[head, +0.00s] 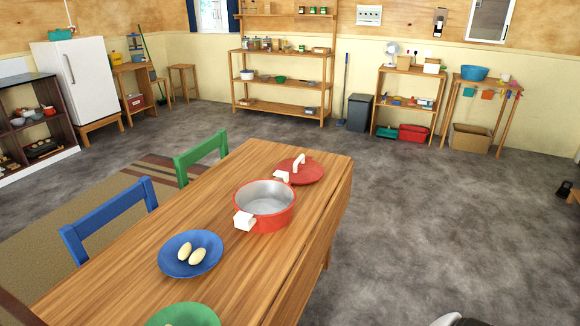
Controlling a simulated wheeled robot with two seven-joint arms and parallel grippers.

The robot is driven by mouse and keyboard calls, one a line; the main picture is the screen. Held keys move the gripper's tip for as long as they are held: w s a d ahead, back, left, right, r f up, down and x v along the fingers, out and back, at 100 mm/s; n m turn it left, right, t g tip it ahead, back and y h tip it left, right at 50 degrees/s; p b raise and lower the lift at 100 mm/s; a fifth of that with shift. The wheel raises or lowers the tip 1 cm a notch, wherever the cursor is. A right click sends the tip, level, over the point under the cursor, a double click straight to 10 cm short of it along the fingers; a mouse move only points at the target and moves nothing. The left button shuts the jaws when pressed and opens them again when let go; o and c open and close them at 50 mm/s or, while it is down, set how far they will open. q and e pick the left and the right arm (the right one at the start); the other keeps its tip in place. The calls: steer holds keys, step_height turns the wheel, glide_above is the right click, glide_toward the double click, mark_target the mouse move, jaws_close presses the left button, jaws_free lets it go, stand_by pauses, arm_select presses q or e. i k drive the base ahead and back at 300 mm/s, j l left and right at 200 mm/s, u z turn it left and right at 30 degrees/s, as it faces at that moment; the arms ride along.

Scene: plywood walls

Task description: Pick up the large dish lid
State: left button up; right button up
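The large dish lid (312,174) is a round red lid with a white arched handle (299,164) on top. It lies flat near the far end of the wooden table, handle up. The open red pot (264,218) stands just nearer, with white side handles and an empty grey inside. The pot's far handle (281,176) overlaps the lid's near left edge in the picture; I cannot tell whether they touch. Neither of my grippers can be made out in the head view.
The table (150,262) also bears a blue plate (178,265) with two egg-like items and a green plate (196,312). Blue (112,222) and green (200,157) chairs stand along its left side. Grey floor (430,220) right of the table is clear. Shelves line the far wall.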

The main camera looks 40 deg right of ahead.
mark_target(302, 170)
steer(key=z, duration=1.45)
